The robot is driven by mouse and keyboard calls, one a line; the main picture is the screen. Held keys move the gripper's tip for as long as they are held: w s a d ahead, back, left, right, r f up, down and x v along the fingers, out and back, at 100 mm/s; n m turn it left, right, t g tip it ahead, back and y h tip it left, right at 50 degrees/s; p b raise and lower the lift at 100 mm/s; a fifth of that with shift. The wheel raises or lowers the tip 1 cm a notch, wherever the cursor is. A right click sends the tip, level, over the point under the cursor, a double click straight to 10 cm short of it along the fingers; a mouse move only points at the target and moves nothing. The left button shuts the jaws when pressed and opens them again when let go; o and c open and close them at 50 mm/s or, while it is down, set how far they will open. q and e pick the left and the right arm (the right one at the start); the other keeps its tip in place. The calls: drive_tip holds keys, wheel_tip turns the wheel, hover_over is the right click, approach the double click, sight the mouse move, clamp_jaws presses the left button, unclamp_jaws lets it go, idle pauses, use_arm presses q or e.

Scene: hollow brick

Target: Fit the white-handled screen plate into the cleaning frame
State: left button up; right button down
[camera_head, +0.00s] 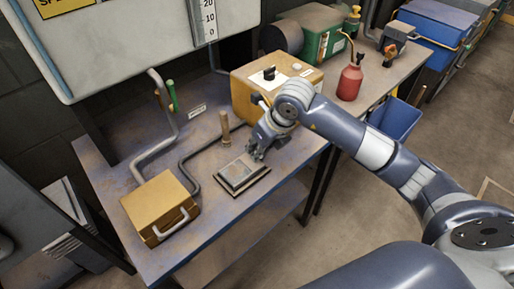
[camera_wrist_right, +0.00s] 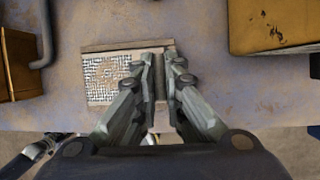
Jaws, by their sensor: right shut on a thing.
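The cleaning frame (camera_head: 262,174) is a dark, low rectangle on the workbench, with a grey plate (camera_head: 238,174) at it. In the right wrist view a pale mesh screen plate (camera_wrist_right: 108,78) with a beige edge lies just left of my fingers. My right gripper (camera_head: 256,153) is at the back right of the frame. In the right wrist view my right gripper (camera_wrist_right: 160,75) is shut on a narrow dark piece at the plate's right side, apparently its handle. The fingers hide most of it, and I cannot tell whether the plate is seated.
A yellow box with a handle (camera_head: 160,207) stands at the bench's left end. A wooden-handled tool (camera_head: 224,127) stands upright behind the frame. A larger yellow box (camera_head: 272,82) is behind my right gripper, with a red oil can (camera_head: 350,82) to its right. The front edge is near.

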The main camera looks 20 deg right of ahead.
drive_tip(key=shift+f+b, duration=0.5)
drive_tip(key=shift+f, duration=0.15)
drive_tip(key=c, duration=1.6)
unclamp_jaws()
drive_tip(key=shift+r, duration=0.15)
drive_tip(key=v, duration=1.2)
drive_tip(key=shift+d, duration=0.1)
